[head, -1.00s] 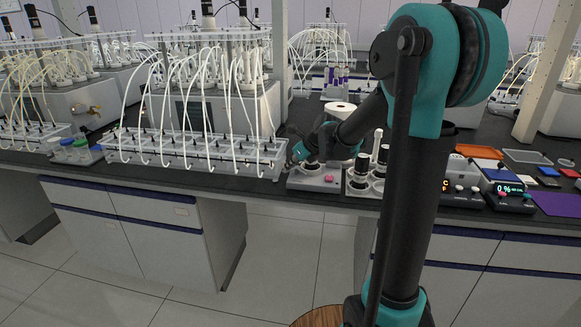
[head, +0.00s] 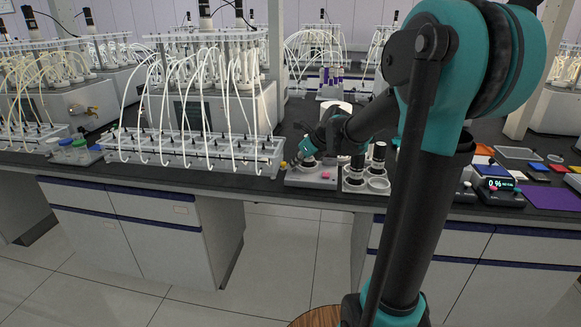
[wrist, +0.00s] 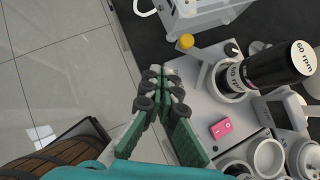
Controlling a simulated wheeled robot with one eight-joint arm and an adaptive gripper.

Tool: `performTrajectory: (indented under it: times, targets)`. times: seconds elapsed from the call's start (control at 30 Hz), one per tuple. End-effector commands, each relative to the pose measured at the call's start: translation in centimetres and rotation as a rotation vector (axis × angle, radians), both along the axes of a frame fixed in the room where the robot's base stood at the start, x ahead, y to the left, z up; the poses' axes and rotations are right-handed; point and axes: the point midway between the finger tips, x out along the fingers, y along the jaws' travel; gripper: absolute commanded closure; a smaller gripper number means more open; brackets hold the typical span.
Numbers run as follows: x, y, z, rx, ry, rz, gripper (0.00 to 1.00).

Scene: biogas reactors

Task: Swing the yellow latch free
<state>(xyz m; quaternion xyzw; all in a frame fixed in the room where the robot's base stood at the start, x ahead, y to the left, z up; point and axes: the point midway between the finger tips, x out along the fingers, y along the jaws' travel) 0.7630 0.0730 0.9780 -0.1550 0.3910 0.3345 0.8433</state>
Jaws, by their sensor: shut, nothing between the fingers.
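The yellow latch shows as a small round yellow knob (wrist: 187,41) at the edge of a pale grey device (wrist: 205,110) in the wrist view. In the head view a small yellow spot (head: 284,164) shows at that device's left end. My gripper (wrist: 160,70) has its green and black fingers together and nothing between them. In the wrist view its tips appear just below and left of the knob, apart from it. In the head view my gripper (head: 300,158) is over the left part of the device. The height gap between tips and knob is hard to tell.
A pink switch (wrist: 221,128) and a black-capped part marked 60 rpm (wrist: 280,70) sit on the device. Right of it stands a holder with round cups (head: 366,184). A long tube rack (head: 195,152) stands close on the left. Open floor lies before the bench.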

Motion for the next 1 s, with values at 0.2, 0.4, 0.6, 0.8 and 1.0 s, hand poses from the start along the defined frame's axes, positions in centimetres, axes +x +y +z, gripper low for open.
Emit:
performTrajectory:
  times: [0.2,0.4,0.6,0.8,1.0]
  targets:
    - [-2.1,-0.9,2.6,-0.001,-0.001,-0.002,1.0]
    - [-3.6,-1.5,4.6,-0.001,-0.001,-0.002,1.0]
    - [-4.3,-1.8,5.4,-0.001,-0.001,-0.001,1.0]
    - [-4.3,-1.8,5.5,-0.001,-0.001,-0.001,1.0]
    - [-4.4,-1.8,5.3,-0.01,-0.005,0.009,1.0]
